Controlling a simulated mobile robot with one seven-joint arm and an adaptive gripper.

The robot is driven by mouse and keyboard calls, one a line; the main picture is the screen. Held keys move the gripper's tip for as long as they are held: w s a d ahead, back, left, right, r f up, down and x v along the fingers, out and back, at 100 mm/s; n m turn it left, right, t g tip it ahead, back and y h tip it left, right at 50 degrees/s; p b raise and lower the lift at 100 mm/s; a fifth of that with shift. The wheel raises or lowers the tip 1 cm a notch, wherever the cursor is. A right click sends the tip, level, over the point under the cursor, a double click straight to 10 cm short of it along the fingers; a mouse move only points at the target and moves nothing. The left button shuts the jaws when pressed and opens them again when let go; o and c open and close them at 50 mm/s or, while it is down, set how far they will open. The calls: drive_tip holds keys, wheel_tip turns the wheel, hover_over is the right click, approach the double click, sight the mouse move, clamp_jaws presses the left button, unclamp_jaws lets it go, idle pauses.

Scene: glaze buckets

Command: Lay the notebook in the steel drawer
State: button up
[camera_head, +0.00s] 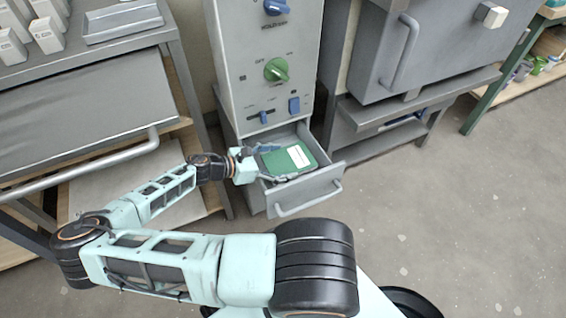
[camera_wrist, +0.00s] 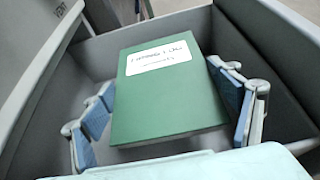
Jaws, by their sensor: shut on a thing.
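The green notebook (camera_head: 288,159) with a white label is at the open steel drawer (camera_head: 310,192), over its inside. In the wrist view the notebook (camera_wrist: 168,105) lies between the blue-padded fingers of my gripper (camera_wrist: 165,113), label at its far end. My gripper (camera_head: 270,163) is shut on the notebook, reaching in from the left over the drawer's side. The drawer's grey walls (camera_wrist: 262,60) surround the notebook in the wrist view. I cannot tell whether the notebook touches the drawer floor; its underside is hidden.
The control cabinet (camera_head: 265,60) with blue and green knobs rises directly behind the drawer. A grey bench (camera_head: 80,90) with a rail stands to the left, and a grey kiln-like box (camera_head: 425,45) on a stand is at the right. The floor (camera_head: 450,220) in front is clear.

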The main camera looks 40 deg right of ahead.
drive_tip(key=shift+f, duration=0.6)
drive_tip(key=o, duration=1.3)
drive_tip(key=shift+a+f, duration=0.1)
drive_tip(key=shift+f, duration=0.05)
drive_tip(key=shift+r, duration=0.35)
drive_tip(key=p+v, duration=0.1)
drive_tip(key=v, duration=0.3)
drive_tip(key=p+v, duration=0.1)
drive_tip(key=v, duration=0.3)
drive_tip(key=p+v, duration=0.1)
drive_tip(key=v, duration=0.3)
drive_tip(key=shift+r, duration=0.4)
